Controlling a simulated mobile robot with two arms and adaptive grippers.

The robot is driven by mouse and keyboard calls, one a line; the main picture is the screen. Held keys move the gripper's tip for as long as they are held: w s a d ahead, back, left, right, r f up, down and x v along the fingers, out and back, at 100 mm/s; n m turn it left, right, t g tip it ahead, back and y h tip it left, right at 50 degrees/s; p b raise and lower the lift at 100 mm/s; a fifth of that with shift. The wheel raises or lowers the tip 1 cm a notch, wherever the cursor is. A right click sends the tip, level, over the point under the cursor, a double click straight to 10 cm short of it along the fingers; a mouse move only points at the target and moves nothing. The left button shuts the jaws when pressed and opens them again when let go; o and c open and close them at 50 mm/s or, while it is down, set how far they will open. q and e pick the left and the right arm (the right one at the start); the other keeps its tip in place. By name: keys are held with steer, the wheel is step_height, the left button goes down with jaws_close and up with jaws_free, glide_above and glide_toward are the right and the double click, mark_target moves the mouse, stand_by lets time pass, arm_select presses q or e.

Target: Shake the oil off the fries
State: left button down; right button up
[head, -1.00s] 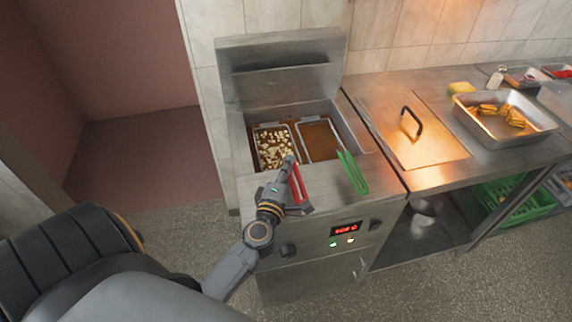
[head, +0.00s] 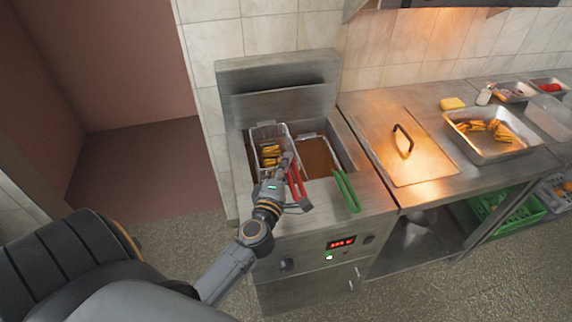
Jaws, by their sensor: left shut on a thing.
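The fries (head: 271,155) lie golden brown in the left fryer basket (head: 268,132), which has a red handle (head: 297,188). The basket sits raised at the left side of the fryer well, above the oil. My left gripper (head: 288,172) is shut on the red handle at the front of the basket; my arm hides part of it. The second basket (head: 318,154) is in the brown oil on the right and has a green handle (head: 347,190). My right gripper is not in view.
The fryer's steel back panel (head: 280,88) stands upright behind the well. A green crate (head: 508,205) sits below the counter.

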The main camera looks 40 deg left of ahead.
arm_select(q)
step_height(320, 180, up, 7)
steer(key=p, duration=0.7)
steer(key=shift+r, duration=0.3)
step_height(320, 180, up, 7)
steer(key=shift+r, duration=0.2)
